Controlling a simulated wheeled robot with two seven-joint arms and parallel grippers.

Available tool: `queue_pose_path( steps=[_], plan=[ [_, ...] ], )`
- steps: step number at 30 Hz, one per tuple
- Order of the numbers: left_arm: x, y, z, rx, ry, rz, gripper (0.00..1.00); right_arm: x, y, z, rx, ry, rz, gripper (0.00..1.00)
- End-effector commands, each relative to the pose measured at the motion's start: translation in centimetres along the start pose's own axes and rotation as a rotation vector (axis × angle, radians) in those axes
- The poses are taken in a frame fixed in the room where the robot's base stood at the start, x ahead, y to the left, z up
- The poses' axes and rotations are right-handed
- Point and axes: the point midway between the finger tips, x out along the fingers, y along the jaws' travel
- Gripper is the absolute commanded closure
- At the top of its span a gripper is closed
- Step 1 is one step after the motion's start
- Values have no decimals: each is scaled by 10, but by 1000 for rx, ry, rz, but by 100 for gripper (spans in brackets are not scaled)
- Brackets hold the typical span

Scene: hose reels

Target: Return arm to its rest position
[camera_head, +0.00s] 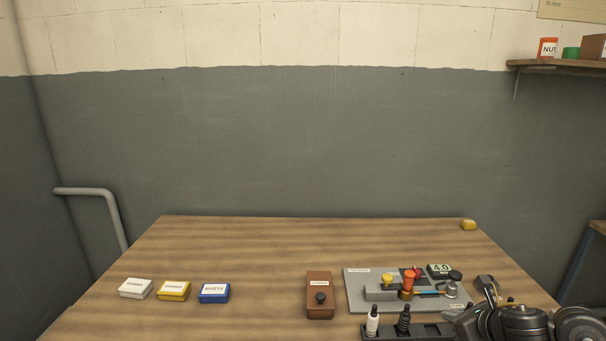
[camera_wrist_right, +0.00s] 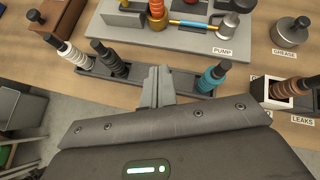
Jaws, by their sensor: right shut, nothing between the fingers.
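My left gripper is not in view.
The grey pump board (camera_head: 356,291) lies behind the rack. A brown box with a black knob (camera_head: 319,296) and white, yellow and blue boxes (camera_head: 214,293) stand left of it. A grease pot (camera_wrist_right: 290,32) and a "LEAKS" container (camera_wrist_right: 304,101) are nearby. The table's back is mostly clear.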

Motion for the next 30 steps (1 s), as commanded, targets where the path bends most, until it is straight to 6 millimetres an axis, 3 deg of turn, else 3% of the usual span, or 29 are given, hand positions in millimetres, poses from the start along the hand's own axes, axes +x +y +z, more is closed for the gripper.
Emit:
queue_pose_path(
  steps=[1, 5, 8, 12, 18, 26, 27, 30],
  plan=[
    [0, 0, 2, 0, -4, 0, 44, 7, 20, -10, 105, -7, 12, 100],
    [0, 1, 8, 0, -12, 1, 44, 16, 69, -37, 499, -31, 14, 100],
    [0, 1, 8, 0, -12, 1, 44, 13, 111, -69, 946, -30, -7, 100],
    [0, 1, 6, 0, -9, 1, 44, -11, 156, -129, 1682, 0, -129, 100],
    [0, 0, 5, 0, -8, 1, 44, -54, 189, -200, 2406, 22, -395, 100],
    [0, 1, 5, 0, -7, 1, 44, -107, 221, -265, 2974, -20, -783, 100],
    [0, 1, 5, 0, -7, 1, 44, -115, 226, -273, -3010, 33, 838, 100],
    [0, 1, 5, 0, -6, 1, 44, -136, 238, -292, -2789, 65, 888, 100]
  ],
)
